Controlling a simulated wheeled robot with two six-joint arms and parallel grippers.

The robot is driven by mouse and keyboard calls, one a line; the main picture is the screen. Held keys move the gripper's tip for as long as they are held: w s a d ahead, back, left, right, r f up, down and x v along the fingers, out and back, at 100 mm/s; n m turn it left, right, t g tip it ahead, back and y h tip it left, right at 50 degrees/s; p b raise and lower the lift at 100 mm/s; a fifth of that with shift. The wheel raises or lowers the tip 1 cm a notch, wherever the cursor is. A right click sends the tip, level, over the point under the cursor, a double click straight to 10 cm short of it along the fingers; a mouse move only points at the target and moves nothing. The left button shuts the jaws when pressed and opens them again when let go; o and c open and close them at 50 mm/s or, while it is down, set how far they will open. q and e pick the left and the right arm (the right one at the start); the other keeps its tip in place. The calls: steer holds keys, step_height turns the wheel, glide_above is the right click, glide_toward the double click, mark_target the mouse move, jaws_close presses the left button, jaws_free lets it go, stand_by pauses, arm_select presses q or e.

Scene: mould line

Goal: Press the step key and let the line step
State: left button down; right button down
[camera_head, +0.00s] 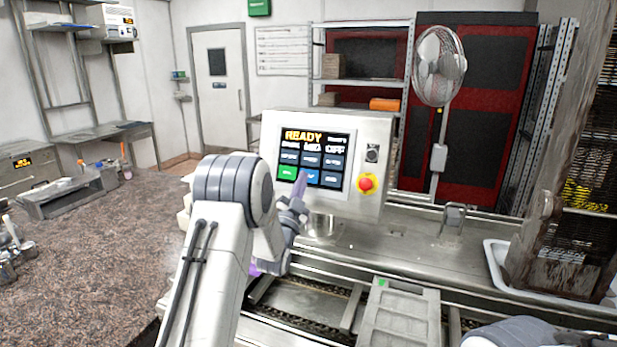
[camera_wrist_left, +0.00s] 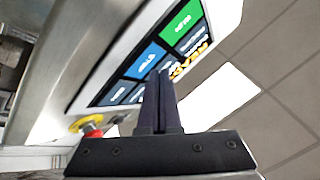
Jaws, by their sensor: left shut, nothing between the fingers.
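The control panel (camera_head: 338,125) is a pale metal box with a dark touch screen (camera_head: 311,158) that reads READY in yellow. Its lower row has a green key (camera_head: 287,172), a blue key (camera_head: 312,177) and a dark one; I cannot read their labels. The screen also shows in the left wrist view, with the green key (camera_wrist_left: 181,22) and the blue key (camera_wrist_left: 146,60). My left gripper (camera_head: 300,184) is shut and empty, its tips in front of the screen's lower row, close to the blue key. I cannot tell if they touch the screen. My right gripper is out of view.
A red stop button (camera_head: 366,183) on a yellow base sits right of the screen. Below the panel runs the line with a grey mould (camera_head: 400,318). A white tray (camera_head: 494,262) and a wooden-sided rack (camera_head: 560,230) stand at right. A granite worktop (camera_head: 90,245) lies left.

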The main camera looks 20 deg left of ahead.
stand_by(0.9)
arm_select(q)
steer(key=shift+w+f+b, duration=0.2)
steer(key=shift+b, duration=0.3)
steer(key=shift+w, duration=0.2)
steer(key=shift+w+b, duration=0.3)
steer(key=shift+b, duration=0.3)
steer(key=shift+s, duration=0.1)
stand_by(0.4)
steer(key=shift+s+r+b, duration=0.15)
steer(key=shift+s+b, duration=0.25)
steer(key=shift+s, duration=0.2)
